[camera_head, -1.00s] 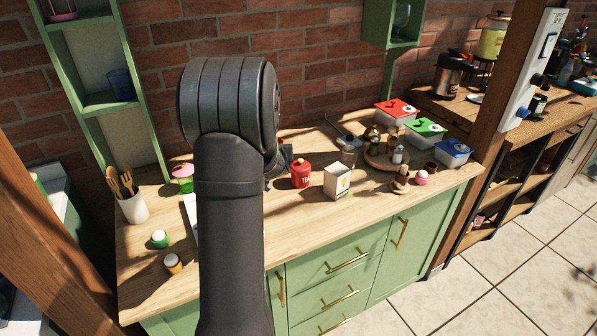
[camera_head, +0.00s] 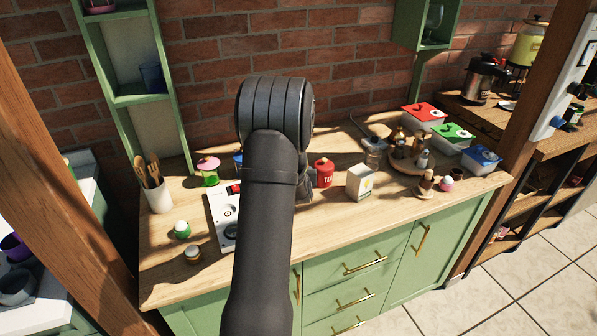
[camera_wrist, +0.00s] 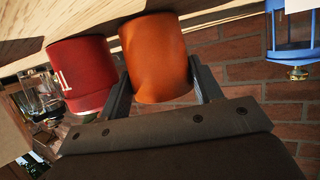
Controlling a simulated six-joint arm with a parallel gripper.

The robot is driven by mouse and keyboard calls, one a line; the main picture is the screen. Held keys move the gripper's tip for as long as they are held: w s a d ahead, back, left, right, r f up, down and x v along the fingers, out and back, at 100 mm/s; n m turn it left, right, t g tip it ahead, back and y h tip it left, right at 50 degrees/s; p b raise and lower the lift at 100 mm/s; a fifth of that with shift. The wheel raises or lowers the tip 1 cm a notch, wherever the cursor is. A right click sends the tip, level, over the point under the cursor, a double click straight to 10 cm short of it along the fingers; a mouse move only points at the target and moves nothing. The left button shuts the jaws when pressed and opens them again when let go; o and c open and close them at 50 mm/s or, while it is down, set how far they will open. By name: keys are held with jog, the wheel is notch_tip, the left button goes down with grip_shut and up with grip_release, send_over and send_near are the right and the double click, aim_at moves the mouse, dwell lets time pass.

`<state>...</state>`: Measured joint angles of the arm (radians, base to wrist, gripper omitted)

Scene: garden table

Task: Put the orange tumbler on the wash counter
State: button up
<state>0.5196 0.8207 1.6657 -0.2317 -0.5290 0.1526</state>
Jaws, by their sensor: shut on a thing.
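The orange tumbler (camera_wrist: 155,55) is between the two fingers of my gripper (camera_wrist: 154,72) in the wrist view. My gripper is shut on it, with a finger along each side. The tumbler is close to the wooden worktop; I cannot tell whether it touches it. In the head view my arm hides the tumbler and most of my gripper. A pale counter (camera_head: 70,292) shows in part at the left edge, behind a wooden post; it may be the wash counter.
A red tea tin (camera_wrist: 82,75) stands right beside the tumbler; the head view shows it too (camera_head: 323,173). A white carton (camera_head: 360,183), a white hob (camera_head: 222,212) and a utensil pot (camera_head: 160,197) stand on the worktop (camera_head: 330,235). A wooden post (camera_head: 75,190) rises at left.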

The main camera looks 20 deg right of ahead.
jog(key=shift+f, duration=0.15)
jog(key=o, duration=0.8)
jog(key=shift+s+r, duration=0.25)
jog(key=v, duration=1.1)
jog(key=shift+s+a+r, duration=0.1)
jog(key=shift+s+a, duration=0.05)
jog(key=shift+s, duration=0.05)
jog(key=shift+c, duration=0.3)
